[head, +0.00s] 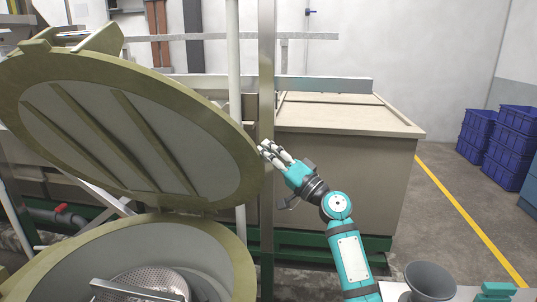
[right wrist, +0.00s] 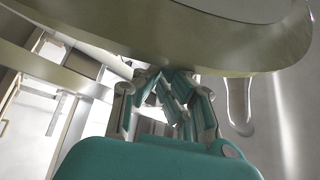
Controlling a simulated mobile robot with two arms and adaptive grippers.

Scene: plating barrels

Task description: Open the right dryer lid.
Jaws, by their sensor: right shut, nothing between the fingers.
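The dryer lid (head: 150,115) is a large round olive-rimmed disc with a grey ribbed underside. In the head view it is tilted up at a steep angle, well clear of the dryer (head: 244,262) below, whose round opening shows. My right gripper (head: 266,150) is shut and empty at the lid's right edge. In the right wrist view the closed fingers (right wrist: 165,85) are just under the lid's rim (right wrist: 190,45); I cannot tell whether they touch it. My left gripper is not in view.
A perforated metal basket (head: 150,281) sits inside the dryer. A vertical metal post (head: 267,60) stands close by my right gripper. A beige tank (head: 345,170) stands behind. Blue crates (head: 500,140) are stacked at the far right, with clear floor before them.

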